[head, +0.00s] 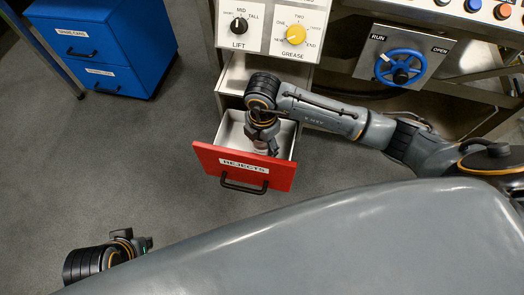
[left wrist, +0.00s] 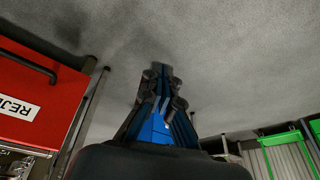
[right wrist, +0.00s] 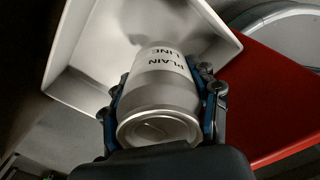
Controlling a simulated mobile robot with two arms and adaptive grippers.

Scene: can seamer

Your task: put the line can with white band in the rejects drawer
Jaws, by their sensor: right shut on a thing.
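The can with the white band (right wrist: 165,75) is silver, with "PLAIN LINE" printed on the band, and sits between the two fingers of my right gripper (right wrist: 162,105) in the right wrist view. The gripper is shut on it. In the head view my right gripper (head: 265,142) points down inside the open rejects drawer (head: 215,158), and it mostly hides the can. The drawer has a white interior and a red front labelled REJECTS. I cannot tell whether the can touches its floor. My left gripper (head: 145,243) is empty, low at the left; its fingers are together in the left wrist view (left wrist: 162,95).
A blue cabinet (head: 125,45) with two labelled drawers stands at the back left. The seamer panel with the lift knob (head: 239,26), grease knob (head: 295,34) and blue handwheel (head: 399,67) is behind the drawer. The grey floor left of the drawer is clear.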

